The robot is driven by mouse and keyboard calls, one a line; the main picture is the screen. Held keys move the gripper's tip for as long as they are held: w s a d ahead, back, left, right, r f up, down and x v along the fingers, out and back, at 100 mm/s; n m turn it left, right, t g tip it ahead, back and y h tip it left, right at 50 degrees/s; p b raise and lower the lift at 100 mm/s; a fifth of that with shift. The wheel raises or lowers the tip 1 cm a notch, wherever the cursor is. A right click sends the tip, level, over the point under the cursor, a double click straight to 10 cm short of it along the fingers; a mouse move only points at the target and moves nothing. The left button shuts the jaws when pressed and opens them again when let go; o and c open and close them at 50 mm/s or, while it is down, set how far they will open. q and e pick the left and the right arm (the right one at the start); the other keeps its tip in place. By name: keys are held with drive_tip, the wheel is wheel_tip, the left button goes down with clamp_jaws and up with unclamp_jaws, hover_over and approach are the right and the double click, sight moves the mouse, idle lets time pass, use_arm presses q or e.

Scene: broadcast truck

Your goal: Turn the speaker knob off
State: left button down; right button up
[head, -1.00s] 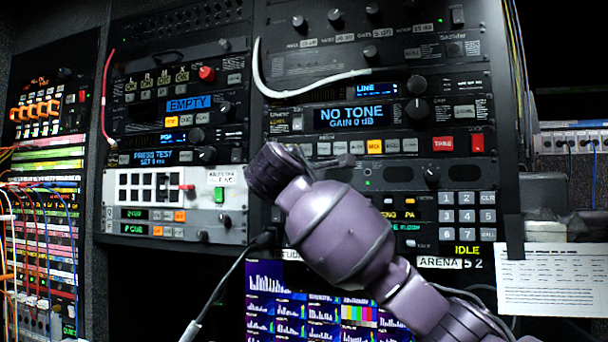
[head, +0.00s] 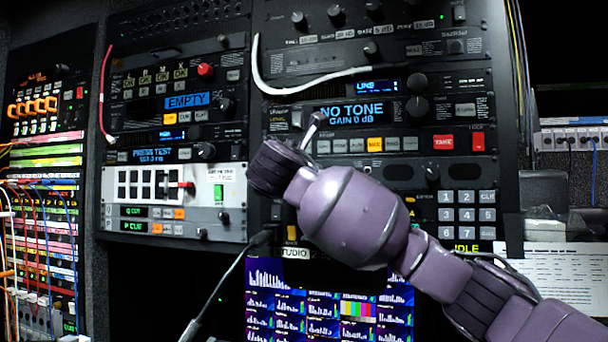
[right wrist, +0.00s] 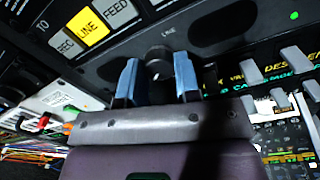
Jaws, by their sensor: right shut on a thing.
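In the right wrist view, my right gripper (right wrist: 157,77) has its two blue fingers on either side of a dark round knob (right wrist: 158,63) and is shut on it. The knob sits on a dark panel below a small LINE label, and its pointer mark cannot be read. In the head view my right wrist (head: 335,212) covers this part of the rack, so the knob and fingertips are hidden there. No print in view names this knob as the speaker knob. My left gripper is not in view.
A lit yellow button (right wrist: 88,25) is above and left of the knob in the wrist view. The NO TONE display (head: 352,114) is above my wrist, with red buttons (head: 443,143) to its right. A keypad (head: 467,212) and a monitor (head: 330,305) are close by.

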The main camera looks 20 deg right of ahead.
drive_tip(key=shift+f+n, duration=0.15)
drive_tip(key=shift+n, duration=0.55)
drive_tip(key=o, duration=0.9)
drive_tip(key=shift+s, duration=0.1)
use_arm(q)
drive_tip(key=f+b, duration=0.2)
drive_tip(key=b, duration=0.1)
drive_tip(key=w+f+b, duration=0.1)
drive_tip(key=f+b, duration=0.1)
drive_tip(key=b, duration=0.1)
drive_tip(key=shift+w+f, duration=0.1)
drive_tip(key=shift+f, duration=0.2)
use_arm(e)
drive_tip(key=v, duration=1)
drive_tip(key=shift+s+a, duration=0.2)
drive_tip(key=shift+a, duration=0.05)
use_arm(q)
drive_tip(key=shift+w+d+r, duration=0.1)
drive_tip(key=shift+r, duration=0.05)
